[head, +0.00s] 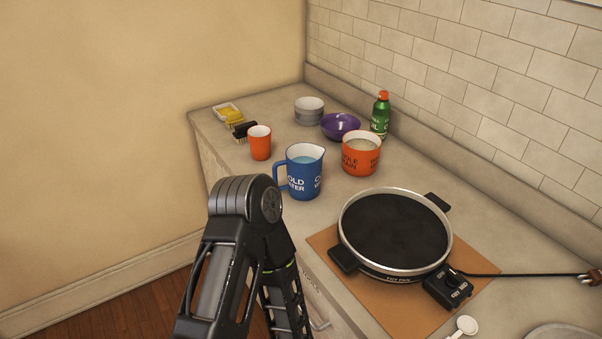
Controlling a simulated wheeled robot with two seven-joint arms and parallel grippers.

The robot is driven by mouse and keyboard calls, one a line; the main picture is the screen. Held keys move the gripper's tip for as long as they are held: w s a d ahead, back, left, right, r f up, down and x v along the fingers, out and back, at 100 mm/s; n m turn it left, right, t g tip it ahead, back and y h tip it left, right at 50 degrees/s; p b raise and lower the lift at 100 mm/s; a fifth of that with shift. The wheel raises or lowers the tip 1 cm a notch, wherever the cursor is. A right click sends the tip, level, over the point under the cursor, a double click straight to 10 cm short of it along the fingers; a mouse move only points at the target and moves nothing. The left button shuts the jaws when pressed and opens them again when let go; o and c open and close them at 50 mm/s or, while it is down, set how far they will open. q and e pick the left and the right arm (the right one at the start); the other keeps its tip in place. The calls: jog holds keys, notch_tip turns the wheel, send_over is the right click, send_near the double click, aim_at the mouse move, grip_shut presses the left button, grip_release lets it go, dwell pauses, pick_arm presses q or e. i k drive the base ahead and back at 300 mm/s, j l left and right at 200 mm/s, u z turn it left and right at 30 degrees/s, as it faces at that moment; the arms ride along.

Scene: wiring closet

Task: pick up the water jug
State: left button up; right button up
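The water jug (304,176) is blue, with white "COLD WATER" lettering and light blue liquid inside. It stands upright on the counter in the head view, its handle on the left and its spout at the upper right. One of my dark arms rises from the bottom edge and bends in front of the counter, below and left of the jug. No gripper fingers show in this view, and nothing touches the jug.
An orange cup (260,143) stands behind left of the jug, and an orange grain container (361,153) stands close on its right. A purple bowl (341,126), green bottle (380,117) and grey bowls (309,112) are behind. An electric pan (383,274) sits front right.

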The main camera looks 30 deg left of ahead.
aim_at(303, 161)
jog(key=k+j, duration=0.75)
jog(key=j, duration=0.2)
